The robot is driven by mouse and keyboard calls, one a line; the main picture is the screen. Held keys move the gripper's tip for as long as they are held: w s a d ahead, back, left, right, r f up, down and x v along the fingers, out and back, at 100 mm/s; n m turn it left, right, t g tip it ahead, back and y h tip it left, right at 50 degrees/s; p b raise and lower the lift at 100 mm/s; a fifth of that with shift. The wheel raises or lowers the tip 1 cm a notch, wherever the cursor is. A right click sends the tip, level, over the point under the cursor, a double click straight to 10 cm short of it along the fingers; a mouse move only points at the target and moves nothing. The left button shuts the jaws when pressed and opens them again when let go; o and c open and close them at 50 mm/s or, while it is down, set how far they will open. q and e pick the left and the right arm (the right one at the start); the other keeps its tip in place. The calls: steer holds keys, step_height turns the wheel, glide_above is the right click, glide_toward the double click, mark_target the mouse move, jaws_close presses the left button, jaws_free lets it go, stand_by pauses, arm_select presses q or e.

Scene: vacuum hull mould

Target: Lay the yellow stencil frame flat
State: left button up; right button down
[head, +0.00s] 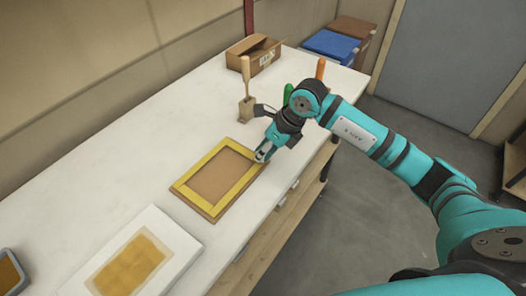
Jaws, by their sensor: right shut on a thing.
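The yellow stencil frame (192,173) is a rectangle around a brown panel. It lies on the white bench, and I cannot tell whether it is fully flat. My right gripper (263,155) is at the frame's far right corner, shut on the frame's edge. The fingertips partly hide that corner. My left gripper is not in the picture.
A white tray with a yellow-orange sheet (178,230) lies nearer on the bench (130,140). A wooden-handled tool (246,90) stands behind the gripper. An open cardboard box (253,55) is at the far end. Bare bench lies left of the frame.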

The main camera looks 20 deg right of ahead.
steer(key=shift+f+b, duration=0.3)
steer(key=shift+b, duration=0.05)
stand_by(0.4)
steer(key=c, duration=1.3)
jaws_free()
steer(key=v, duration=1.2)
